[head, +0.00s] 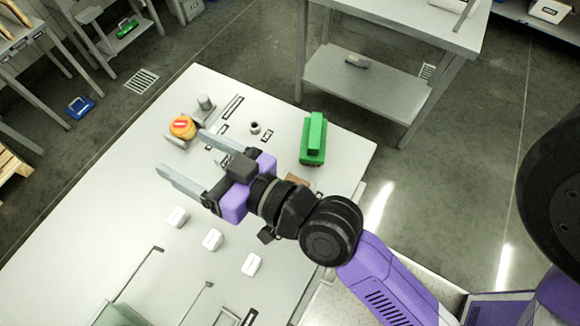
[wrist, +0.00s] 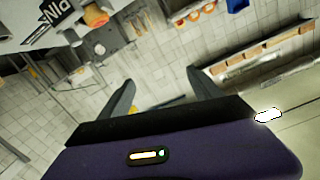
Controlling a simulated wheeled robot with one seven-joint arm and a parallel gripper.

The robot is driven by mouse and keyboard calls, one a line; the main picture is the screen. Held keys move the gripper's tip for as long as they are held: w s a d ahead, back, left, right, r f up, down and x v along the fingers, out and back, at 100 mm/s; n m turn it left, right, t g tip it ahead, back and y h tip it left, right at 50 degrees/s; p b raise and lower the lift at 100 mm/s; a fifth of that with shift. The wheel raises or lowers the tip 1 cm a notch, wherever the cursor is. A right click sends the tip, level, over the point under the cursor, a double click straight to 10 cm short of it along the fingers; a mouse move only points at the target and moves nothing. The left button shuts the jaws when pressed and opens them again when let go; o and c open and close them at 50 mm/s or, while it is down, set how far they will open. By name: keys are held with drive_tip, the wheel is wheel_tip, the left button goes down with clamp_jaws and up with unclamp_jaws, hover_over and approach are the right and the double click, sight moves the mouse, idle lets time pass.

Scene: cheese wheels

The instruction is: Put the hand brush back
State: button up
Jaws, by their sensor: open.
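A green hand brush (head: 314,140) with a raised handle and a dark brownish underside rests near the right edge of the white table (head: 110,205). My gripper (head: 180,150) is open and empty above the table, to the left of the brush. Its fingers point left, away from the brush. In the wrist view my gripper (wrist: 165,85) has nothing between its two fingers, and I cannot make out the green brush there.
An orange-yellow round thing (head: 183,127) with a red label stands beyond my fingertips, near a grey cylinder (head: 205,102). Several white blocks (head: 212,240) line the table. A grey bench (head: 400,25) stands behind. A blue item (head: 80,107) lies on the floor.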

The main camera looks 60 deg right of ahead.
drive_tip(key=s+d+f+g, duration=0.1)
drive_tip(key=s+d+f, duration=0.1)
drive_tip(key=s, duration=0.5)
drive_tip(key=s+d+f+n, duration=0.1)
drive_tip(key=s+d+f, duration=0.1)
drive_tip(key=s, duration=0.6)
drive_tip(key=s+d+f+n+g, duration=0.1)
drive_tip(key=s+f, duration=0.2)
drive_tip(key=s, duration=0.5)
drive_tip(key=shift+d+g+h, duration=0.3)
drive_tip(key=shift+d, duration=0.1)
